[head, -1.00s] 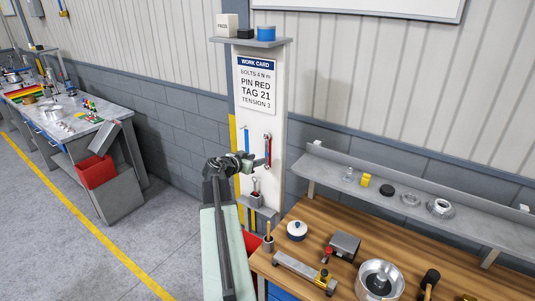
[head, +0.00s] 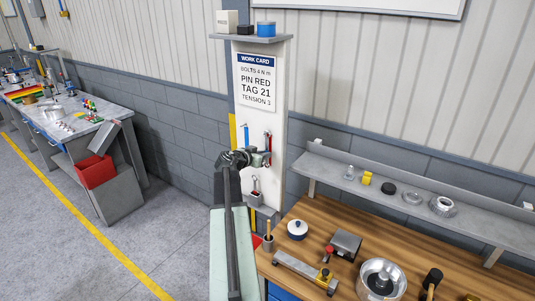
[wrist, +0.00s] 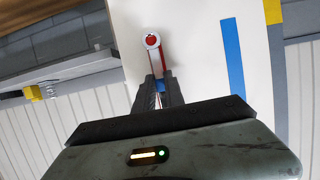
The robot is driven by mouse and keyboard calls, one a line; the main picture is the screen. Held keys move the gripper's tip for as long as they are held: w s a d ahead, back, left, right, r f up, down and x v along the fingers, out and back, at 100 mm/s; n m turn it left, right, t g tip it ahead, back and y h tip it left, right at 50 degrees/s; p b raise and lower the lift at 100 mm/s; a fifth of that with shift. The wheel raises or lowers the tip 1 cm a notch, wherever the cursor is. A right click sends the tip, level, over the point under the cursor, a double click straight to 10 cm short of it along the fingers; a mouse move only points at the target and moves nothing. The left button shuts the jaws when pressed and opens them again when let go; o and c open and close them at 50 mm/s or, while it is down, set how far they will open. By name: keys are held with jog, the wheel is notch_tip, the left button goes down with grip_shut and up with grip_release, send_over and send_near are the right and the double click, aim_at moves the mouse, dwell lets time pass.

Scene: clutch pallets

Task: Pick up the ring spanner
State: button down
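The ring spanner (wrist: 152,42) hangs on the white board, its pale ring around a red peg end in the wrist view. A red strip runs down along it. My gripper (wrist: 158,80) is at the board just below that ring, its two dark fingers close together with the lower part of the spanner at or between them. The fingers hide most of the shaft, so I cannot tell whether they grip it. In the head view the spanner (head: 268,137) shows at the board's right side, and my gripper (head: 264,158) covers its lower part.
A blue strip (wrist: 233,58) is beside the spanner on the board. A small holder with a tool (head: 254,198) is below my gripper. A wooden bench (head: 310,215) with several parts and a grey shelf (head: 470,222) are at right.

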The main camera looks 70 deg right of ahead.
jog(key=shift+r, duration=0.1)
jog(key=w+a, duration=0.2)
jog(key=a, duration=0.6)
jog(key=w+a+r+p, duration=0.1)
jog(key=w+a, duration=0.1)
jog(key=a, duration=0.7)
jog(key=shift+w+a+r, duration=0.15)
jog(key=shift+w+a, duration=0.1)
jog(key=shift+w, duration=0.05)
jog(key=shift+r+p, duration=0.1)
jog(key=shift+p, duration=0.25)
jog(key=shift+r+p, duration=0.6)
